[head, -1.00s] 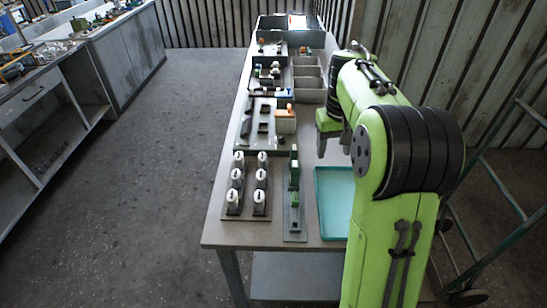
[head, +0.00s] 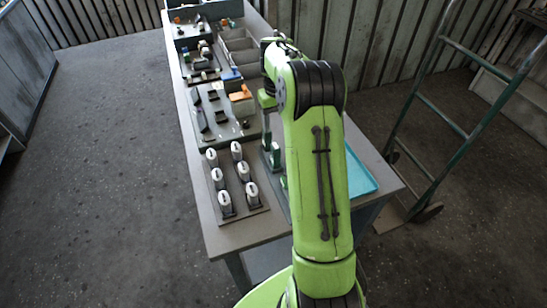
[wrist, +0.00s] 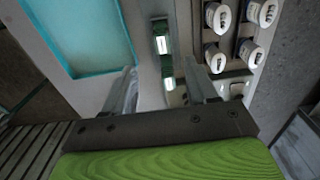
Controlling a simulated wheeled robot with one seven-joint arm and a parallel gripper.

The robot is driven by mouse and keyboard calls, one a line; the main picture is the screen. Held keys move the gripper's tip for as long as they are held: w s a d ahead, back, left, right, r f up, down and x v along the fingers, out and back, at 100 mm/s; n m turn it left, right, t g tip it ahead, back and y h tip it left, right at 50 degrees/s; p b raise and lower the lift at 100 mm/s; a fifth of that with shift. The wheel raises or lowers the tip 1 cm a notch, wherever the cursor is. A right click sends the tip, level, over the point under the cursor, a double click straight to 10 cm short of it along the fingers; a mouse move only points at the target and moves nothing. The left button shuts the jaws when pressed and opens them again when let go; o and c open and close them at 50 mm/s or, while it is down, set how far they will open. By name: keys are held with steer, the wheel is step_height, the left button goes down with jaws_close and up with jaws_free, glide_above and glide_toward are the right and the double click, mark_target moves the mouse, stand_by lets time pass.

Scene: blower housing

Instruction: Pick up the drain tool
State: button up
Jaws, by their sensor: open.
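I cannot tell for certain which item is the drain tool. Two green upright pieces stand on a narrow grey plate. In the wrist view one green piece with a pale top (wrist: 161,42) is beyond my fingers. A second green piece (wrist: 167,72) shows between the fingertips. My gripper (wrist: 161,78) is open with nothing gripped, its fingers spread on both sides of the plate's line. In the head view my arm hides most of the plate, and part of a green piece (head: 275,158) shows beside the arm.
A rack of several white-capped bottles (head: 237,180) stands beside the plate at the bench front. A teal tray (head: 358,178) lies on the other side, partly behind my arm. Panels with small parts and an orange-topped box (head: 241,105) fill the bench farther back. A green-framed trolley (head: 455,120) stands at right.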

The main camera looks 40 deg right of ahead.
mark_target(276, 145)
step_height(276, 145, down, 11)
steer(key=shift+w+a, duration=0.15)
steer(key=shift+r, duration=0.1)
steer(key=c, duration=0.9)
